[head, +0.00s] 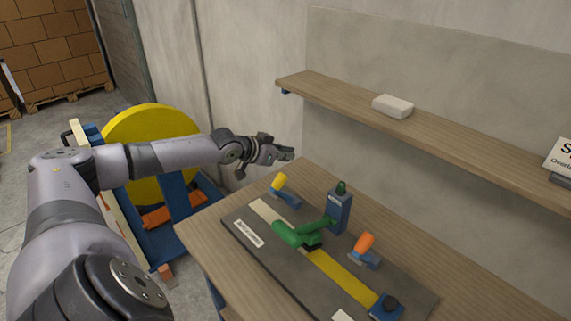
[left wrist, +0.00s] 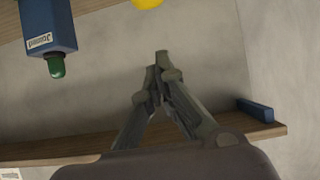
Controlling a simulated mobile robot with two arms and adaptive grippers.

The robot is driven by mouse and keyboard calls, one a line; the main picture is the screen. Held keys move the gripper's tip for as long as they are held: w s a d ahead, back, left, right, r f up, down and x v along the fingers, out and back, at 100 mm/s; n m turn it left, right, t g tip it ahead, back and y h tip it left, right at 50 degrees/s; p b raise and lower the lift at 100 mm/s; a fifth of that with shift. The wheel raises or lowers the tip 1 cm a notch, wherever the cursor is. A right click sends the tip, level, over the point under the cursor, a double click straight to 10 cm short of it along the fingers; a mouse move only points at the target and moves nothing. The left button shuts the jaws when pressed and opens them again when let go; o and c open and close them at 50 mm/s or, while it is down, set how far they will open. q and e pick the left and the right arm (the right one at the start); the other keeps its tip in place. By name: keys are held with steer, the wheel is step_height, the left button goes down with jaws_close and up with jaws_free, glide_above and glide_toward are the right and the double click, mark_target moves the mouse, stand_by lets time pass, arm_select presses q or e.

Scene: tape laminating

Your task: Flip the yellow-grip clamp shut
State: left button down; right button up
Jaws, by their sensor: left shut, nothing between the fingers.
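The yellow-grip clamp (head: 279,184) stands at the far left end of the dark fixture plate (head: 232,217). Its yellow grip points up, tilted a little left, above a blue base. In the left wrist view a yellow piece, probably that grip (left wrist: 147,3), is cut off by the top edge. My left gripper (head: 290,154) is just above and behind the clamp, apart from it, fingertips together and empty. Its closed fingers also show in the left wrist view (left wrist: 162,62). My right gripper is not in view.
An orange-grip clamp (head: 363,244), a green-handled tool (head: 292,234) and a blue box (head: 339,212) with a green top are on the fixture. A wooden shelf (head: 440,140) with a white block (head: 392,106) runs along the wall behind. A yellow disc (head: 150,125) stands left of the table.

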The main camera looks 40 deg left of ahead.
arm_select(q)
step_height(320, 180, down, 4)
steer(key=p, duration=0.3)
steer(key=shift+s+r, duration=0.1)
steer(key=shift+s, duration=0.15)
steer(key=shift+f, duration=0.2)
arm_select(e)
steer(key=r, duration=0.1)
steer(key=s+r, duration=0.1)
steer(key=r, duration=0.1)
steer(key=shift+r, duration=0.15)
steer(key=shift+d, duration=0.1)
